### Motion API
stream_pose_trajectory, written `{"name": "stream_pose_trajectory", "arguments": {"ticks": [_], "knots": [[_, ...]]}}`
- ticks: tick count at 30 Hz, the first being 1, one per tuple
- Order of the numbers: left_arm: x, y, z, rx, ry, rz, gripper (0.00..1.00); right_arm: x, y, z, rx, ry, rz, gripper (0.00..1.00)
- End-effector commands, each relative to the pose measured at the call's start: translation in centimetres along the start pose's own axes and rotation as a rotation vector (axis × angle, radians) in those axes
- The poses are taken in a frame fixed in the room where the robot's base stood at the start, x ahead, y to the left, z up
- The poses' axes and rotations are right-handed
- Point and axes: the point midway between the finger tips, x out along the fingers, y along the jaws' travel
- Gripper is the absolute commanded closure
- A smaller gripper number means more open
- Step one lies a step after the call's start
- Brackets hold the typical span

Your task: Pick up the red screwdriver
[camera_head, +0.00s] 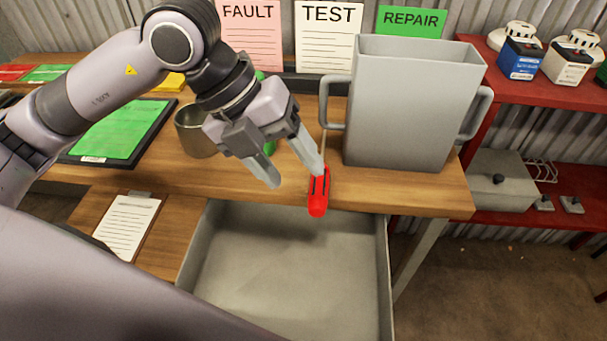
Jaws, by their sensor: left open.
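The red screwdriver (318,194) lies near the front edge of the wooden bench, its handle toward me over the open drawer. Its thin shaft seems to run back beside the grey two-handled container. My left gripper (297,177) comes in from the left and is open, fingers pointing down and toward me. Its right fingertip overlaps the back of the red handle in the picture; I cannot tell if they touch. Its left fingertip is apart, left of the screwdriver. Nothing shows between the fingers. My right gripper is not in view.
The grey container (408,105) stands right of the screwdriver. A metal cup (194,135) and a partly hidden green object (270,142) are behind my gripper. The open drawer (290,275) below looks empty. A clipboard (128,225) lies at left. Red shelves (555,88) stand at right.

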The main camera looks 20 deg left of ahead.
Motion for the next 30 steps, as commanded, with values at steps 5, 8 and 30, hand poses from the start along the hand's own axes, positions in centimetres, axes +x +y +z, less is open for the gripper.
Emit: {"name": "stream_pose_trajectory", "arguments": {"ticks": [5,8,30], "knots": [[0.3,-0.4,-0.1,-0.005,0.008,-0.017,0.42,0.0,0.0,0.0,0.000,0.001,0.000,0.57],[1.2,-0.4,-0.2,-0.005,0.010,-0.016,0.42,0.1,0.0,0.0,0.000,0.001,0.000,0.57],[7.2,0.1,0.5,-0.005,0.006,-0.017,0.45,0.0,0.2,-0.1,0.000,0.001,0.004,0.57]]}}
